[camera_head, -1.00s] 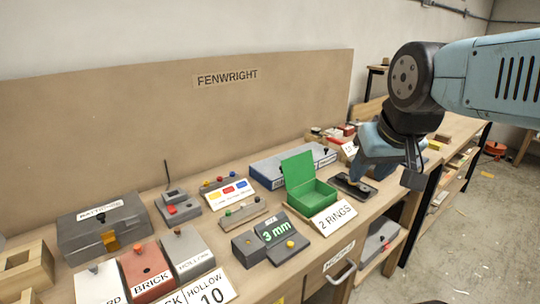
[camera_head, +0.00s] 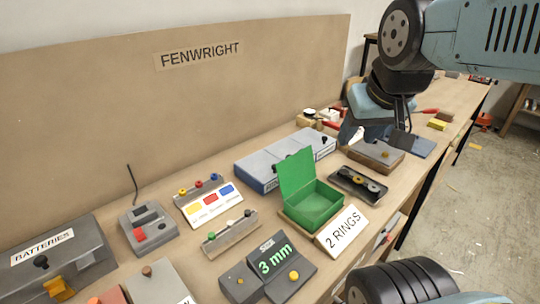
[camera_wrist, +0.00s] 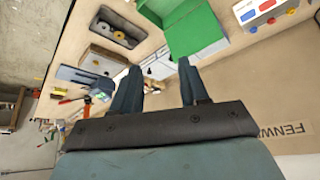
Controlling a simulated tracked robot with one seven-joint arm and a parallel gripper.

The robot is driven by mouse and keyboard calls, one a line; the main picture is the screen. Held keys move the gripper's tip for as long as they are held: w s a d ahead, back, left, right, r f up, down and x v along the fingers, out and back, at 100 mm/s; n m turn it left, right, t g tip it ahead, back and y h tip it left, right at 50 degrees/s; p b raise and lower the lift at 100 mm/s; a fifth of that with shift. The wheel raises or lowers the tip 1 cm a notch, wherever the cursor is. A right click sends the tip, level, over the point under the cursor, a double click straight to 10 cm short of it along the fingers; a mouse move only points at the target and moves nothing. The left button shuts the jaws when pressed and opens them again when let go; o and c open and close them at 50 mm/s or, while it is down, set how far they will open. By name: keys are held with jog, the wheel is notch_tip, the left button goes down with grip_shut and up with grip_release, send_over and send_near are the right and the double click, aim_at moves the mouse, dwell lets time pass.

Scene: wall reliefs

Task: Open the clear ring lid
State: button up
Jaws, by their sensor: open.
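A small black tray (camera_head: 358,184) with rings in it lies right of the open green box. It also shows at the upper left of the wrist view (camera_wrist: 116,30), with grey and yellow rings. I cannot make out a clear lid over it. My gripper (camera_head: 376,132) is in the air beyond the tray in the head view, pointing down, apart from it. In the wrist view its two fingers (camera_wrist: 158,72) are spread with nothing between them. The green box (camera_head: 313,207) has its lid raised, and a "2 RINGS" card (camera_head: 342,231) stands in front.
A wooden-sided box with an orange knob (camera_head: 376,153) sits just behind the tray. A long grey-blue case (camera_head: 262,172) lies left of it. A "3 mm" device (camera_head: 276,262) is in front. A brown board (camera_head: 130,105) backs the bench. A black ribbed part (camera_head: 400,284) shows at the bottom.

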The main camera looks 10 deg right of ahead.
aim_at(275, 160)
jog(key=shift+o, duration=0.3)
jog(key=shift+w+a+r, duration=0.1)
jog(key=shift+w, duration=0.25)
jog(key=w+a+f+m+g, duration=0.35)
jog(key=w+a, duration=0.25)
jog(key=w, duration=0.4)
jog(key=w+a+f+m+g, duration=0.2)
jog(key=w+a+f+m, duration=0.3)
jog(key=w, duration=0.6)
jog(key=shift+n, duration=0.95)
jog(key=f, duration=1.2)
jog(key=shift+s+a, duration=0.15)
jog(key=shift+a, duration=0.1)
grip_shut()
jog(key=shift+a, duration=0.2)
jog(key=shift+d+r, duration=0.1)
jog(key=shift+r, duration=0.05)
